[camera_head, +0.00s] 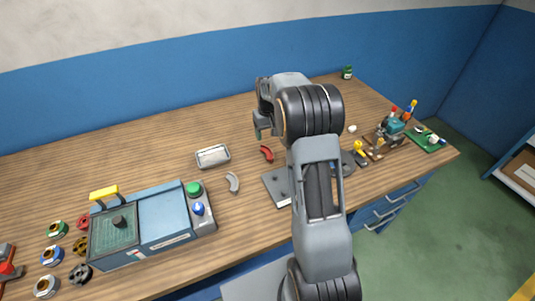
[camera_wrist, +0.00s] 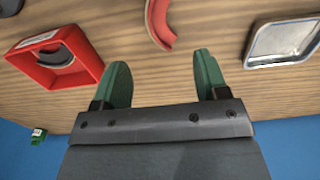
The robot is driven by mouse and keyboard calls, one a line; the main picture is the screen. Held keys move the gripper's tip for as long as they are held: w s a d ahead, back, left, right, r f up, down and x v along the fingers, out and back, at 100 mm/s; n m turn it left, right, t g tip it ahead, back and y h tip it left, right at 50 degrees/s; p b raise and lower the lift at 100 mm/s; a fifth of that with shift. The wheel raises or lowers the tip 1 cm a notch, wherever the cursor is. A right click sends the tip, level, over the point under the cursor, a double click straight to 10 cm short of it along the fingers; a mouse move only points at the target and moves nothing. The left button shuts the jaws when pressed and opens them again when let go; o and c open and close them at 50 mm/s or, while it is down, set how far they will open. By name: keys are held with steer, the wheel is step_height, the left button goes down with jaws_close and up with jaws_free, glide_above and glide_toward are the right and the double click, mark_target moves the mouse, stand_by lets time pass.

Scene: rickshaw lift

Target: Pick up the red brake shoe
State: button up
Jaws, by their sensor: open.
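The red brake shoe (camera_head: 267,153) is a small curved piece lying on the wooden bench, just left of my arm in the head view. In the wrist view the red brake shoe (camera_wrist: 160,25) shows at the top edge, partly cut off, beyond the gap between my fingertips. My gripper (camera_wrist: 163,78) has its two green fingers spread apart with only bare wood between them. In the head view my gripper (camera_head: 262,122) is above the bench on the wall side of the shoe, partly hidden by my wrist.
A metal tray (camera_head: 213,156) lies left of the shoe, and a grey curved shoe (camera_head: 232,182) lies nearer. A grey plate (camera_head: 277,187) is beside my arm. A red square holder (camera_wrist: 78,75) shows left in the wrist view. A blue machine (camera_head: 160,218) stands at the left.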

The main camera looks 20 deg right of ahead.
mark_target(269, 152)
steer(key=shift+s+d+f+p, duration=0.1)
steer(key=shift+f+p, duration=0.65)
steer(key=shift+f, duration=4.15)
steer(key=c, duration=1.1)
steer(key=shift+r, duration=0.1)
